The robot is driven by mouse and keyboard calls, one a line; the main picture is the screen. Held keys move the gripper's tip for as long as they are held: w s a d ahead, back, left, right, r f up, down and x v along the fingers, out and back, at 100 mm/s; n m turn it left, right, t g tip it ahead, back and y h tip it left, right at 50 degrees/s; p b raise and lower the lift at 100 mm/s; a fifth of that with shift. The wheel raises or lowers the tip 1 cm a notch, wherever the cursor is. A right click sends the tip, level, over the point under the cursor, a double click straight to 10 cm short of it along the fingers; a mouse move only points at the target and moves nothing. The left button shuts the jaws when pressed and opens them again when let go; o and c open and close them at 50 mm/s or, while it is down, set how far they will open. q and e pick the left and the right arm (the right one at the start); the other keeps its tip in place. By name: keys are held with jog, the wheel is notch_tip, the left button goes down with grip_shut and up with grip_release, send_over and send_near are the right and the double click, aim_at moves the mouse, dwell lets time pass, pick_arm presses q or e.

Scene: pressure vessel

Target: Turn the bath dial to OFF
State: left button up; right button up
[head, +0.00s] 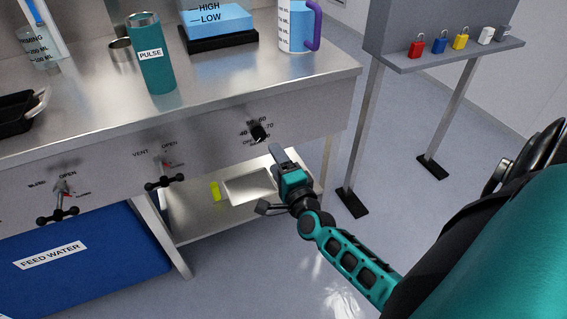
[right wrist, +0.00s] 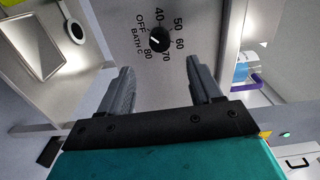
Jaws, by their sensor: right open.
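The bath dial (head: 258,134) is a small black knob on the steel front panel, below the counter's right end. In the right wrist view the bath dial (right wrist: 160,38) has printed marks OFF, 40, 50, 60, 70 and 80 around it, with BATH C beside it. A pale pointer line on it points toward the lower left, roughly toward 80; the exact mark is hard to tell. My right gripper (head: 270,180) is below the dial in the head view. In the right wrist view my right gripper (right wrist: 159,66) is open and empty, its fingers apart from the dial. My left gripper is out of view.
Two black valve handles, the vent valve (head: 165,178) and another (head: 60,205), stick out from the panel to the left. A lower shelf with a pale tray (head: 249,187) is under the panel. A padlock stand (head: 450,56) stands at right. Open floor lies between.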

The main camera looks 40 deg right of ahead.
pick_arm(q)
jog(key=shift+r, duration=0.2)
pick_arm(e)
jog(key=v, duration=0.3)
jog(key=shift+s, duration=0.35)
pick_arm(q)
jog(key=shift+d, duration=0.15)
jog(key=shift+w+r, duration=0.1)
pick_arm(e)
jog(key=shift+a, duration=0.1)
pick_arm(q)
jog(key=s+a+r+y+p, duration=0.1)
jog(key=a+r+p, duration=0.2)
jog(key=p, duration=0.6)
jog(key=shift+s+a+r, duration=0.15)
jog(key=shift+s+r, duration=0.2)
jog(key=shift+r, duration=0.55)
pick_arm(e)
jog(key=s+a+n+g+y, duration=0.3)
jog(key=s+a+n, duration=0.3)
jog(key=n, duration=0.5)
jog(key=s+a+r+n+g+y, duration=0.1)
jog(key=s+a+n+g+y, duration=0.2)
jog(key=s+a+n, duration=0.4)
jog(key=a+n, duration=0.1)
jog(key=n, duration=0.4)
jog(key=shift+g, duration=0.3)
jog(key=shift+a+r, duration=0.1)
